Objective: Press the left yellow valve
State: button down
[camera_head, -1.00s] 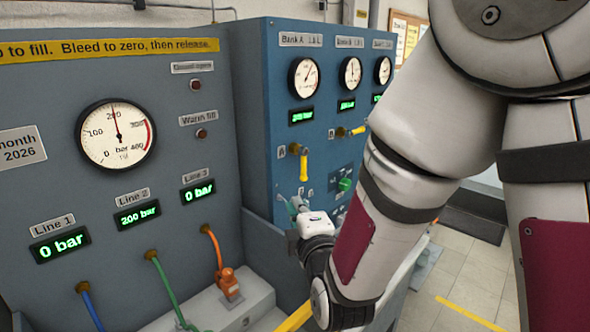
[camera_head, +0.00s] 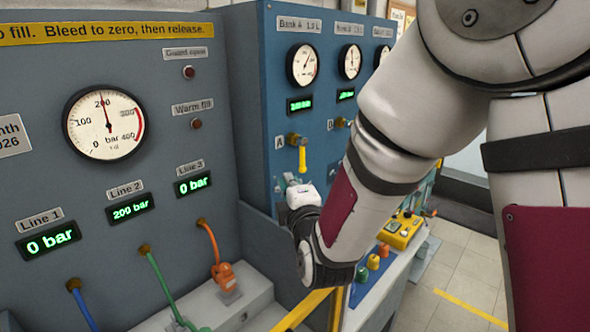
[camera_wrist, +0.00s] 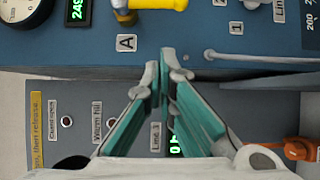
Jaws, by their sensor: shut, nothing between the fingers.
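The left yellow valve (camera_head: 302,158) is a yellow lever on a brass fitting beside the label A, on the blue panel under the Bank A gauge. It points down in the head view. In the wrist view its yellow handle (camera_wrist: 160,4) shows at the top edge, partly cut off. My gripper (camera_wrist: 160,68) has teal fingers with grey tips brought together, with nothing between them. In the wrist view the tips are apart from the handle in the picture. In the head view my gripper (camera_head: 289,180) is just below the lever, its fingers small and partly hidden.
A second valve (camera_head: 341,123), by label B, is mostly hidden by my arm. The grey panel (camera_head: 60,180) with gauge and displays stands left. A yellow rail (camera_head: 305,308) crosses below my wrist. A yellow control box (camera_head: 403,232) and coloured knobs sit at right.

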aim_at(302, 157)
jog(key=w+d, duration=0.1)
jog(key=w, duration=0.6)
jog(key=shift+d+p, duration=0.2)
jog(key=shift+p, duration=0.25)
jog(key=shift+w+b, duration=0.3)
jog(key=shift+b, duration=0.15)
jog(key=shift+d+f+n+b, duration=0.1)
jog(key=shift+n+b, duration=0.2)
